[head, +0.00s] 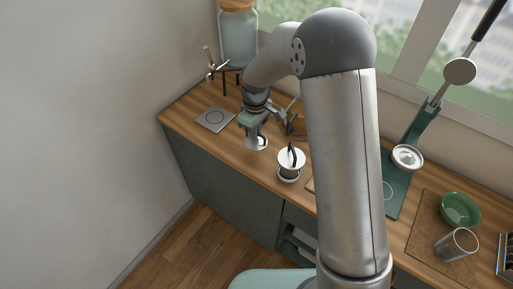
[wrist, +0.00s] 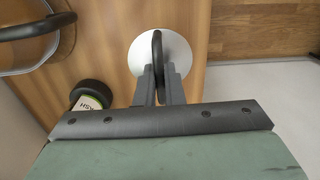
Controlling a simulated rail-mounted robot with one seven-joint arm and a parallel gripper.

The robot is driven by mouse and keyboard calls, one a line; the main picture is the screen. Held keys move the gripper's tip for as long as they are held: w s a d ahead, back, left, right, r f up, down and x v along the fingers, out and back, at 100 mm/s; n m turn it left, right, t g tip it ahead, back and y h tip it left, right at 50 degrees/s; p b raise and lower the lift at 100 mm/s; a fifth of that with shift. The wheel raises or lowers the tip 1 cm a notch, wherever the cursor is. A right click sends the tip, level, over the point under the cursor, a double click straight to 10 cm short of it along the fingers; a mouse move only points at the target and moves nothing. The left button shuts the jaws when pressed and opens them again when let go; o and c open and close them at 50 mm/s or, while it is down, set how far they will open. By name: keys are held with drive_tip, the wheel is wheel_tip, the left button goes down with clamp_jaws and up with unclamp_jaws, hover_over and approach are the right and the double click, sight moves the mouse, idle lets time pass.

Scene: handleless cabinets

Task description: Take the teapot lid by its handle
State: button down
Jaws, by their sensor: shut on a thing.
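The lid is a round pale disc with a dark arched handle. It shows under my gripper in the head view (head: 256,144) and ahead of the fingers in the wrist view (wrist: 177,52). My gripper (wrist: 160,84) points down and is shut on the handle, with one finger on each side of it. I cannot tell whether the lid touches the counter. A light round vessel with a dark arched handle, likely the teapot (head: 289,174), stands on the counter to the right of the lid. Part of it shows at the wrist view's top left (wrist: 28,58).
A dark-capped labelled container (wrist: 91,93) is close to my fingers. A grey square plate (head: 215,119) lies to the left, with a glass jar (head: 238,38) on a stand behind. A green bowl (head: 460,209) and a metal cup (head: 456,244) are far right. The counter's front edge is near.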

drive_tip(key=shift+r+p, duration=1)
drive_tip(key=shift+r, duration=0.95)
